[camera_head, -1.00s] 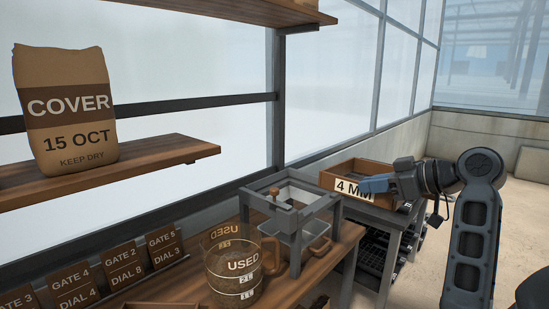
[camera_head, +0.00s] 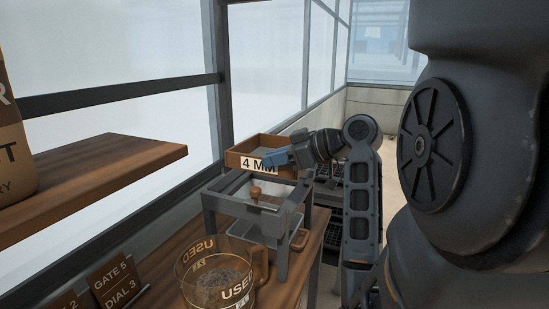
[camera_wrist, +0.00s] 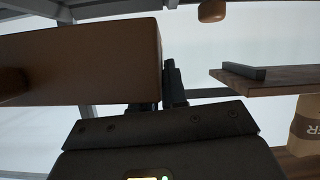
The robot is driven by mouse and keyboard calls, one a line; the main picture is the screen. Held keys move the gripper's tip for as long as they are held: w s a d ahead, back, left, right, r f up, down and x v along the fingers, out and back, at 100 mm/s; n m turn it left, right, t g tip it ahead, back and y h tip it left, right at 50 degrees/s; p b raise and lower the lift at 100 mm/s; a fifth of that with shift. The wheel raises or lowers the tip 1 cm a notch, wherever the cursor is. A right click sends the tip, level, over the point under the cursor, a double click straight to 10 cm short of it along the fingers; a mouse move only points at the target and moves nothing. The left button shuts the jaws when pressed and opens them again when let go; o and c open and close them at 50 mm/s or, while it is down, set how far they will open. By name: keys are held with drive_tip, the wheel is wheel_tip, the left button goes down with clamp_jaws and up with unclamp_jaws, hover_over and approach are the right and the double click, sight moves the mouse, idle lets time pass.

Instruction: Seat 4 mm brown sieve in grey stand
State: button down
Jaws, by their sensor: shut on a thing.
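The brown wooden sieve (camera_head: 254,165) has a white "4 MM" label and a grey mesh inside. In the head view it is held roughly level, behind and above the far side of the grey stand (camera_head: 217,210). My gripper (camera_head: 270,159) is shut on its near right wall. In the wrist view the sieve's brown side (camera_wrist: 80,65) fills the left, beside my gripper's dark fingers (camera_wrist: 165,90). The exact gap between sieve and stand cannot be told.
A clear "USED" jug (camera_head: 215,280) with dark grains stands in front of the stand. A wooden shelf (camera_head: 100,175) with a bag (camera_head: 15,150) is at left. Gate cards (camera_head: 113,284) line the bench back. Dark trays (camera_head: 360,172) sit beyond at right.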

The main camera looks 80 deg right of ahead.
drive_tip(key=shift+w+d+f+b, duration=0.2)
drive_tip(key=shift+w+f+b, duration=0.45)
drive_tip(key=shift+f, duration=0.15)
drive_tip(key=shift+w+d+f+b, duration=0.2)
drive_tip(key=shift+w+f+b, duration=0.45)
drive_tip(key=shift+f, duration=0.1)
drive_tip(key=shift+w+d+f+b, duration=0.2)
drive_tip(key=shift+w+f+b, duration=0.45)
drive_tip(key=shift+f, duration=0.15)
drive_tip(key=shift+f+b, duration=1.4)
drive_tip(key=shift+f, duration=0.55)
drive_tip(key=shift+s+f, duration=0.15)
drive_tip(key=shift+f, duration=0.35)
drive_tip(key=c, duration=1.1)
unclamp_jaws()
drive_tip(key=shift+b+v, duration=0.4)
drive_tip(key=shift+v, duration=3.55)
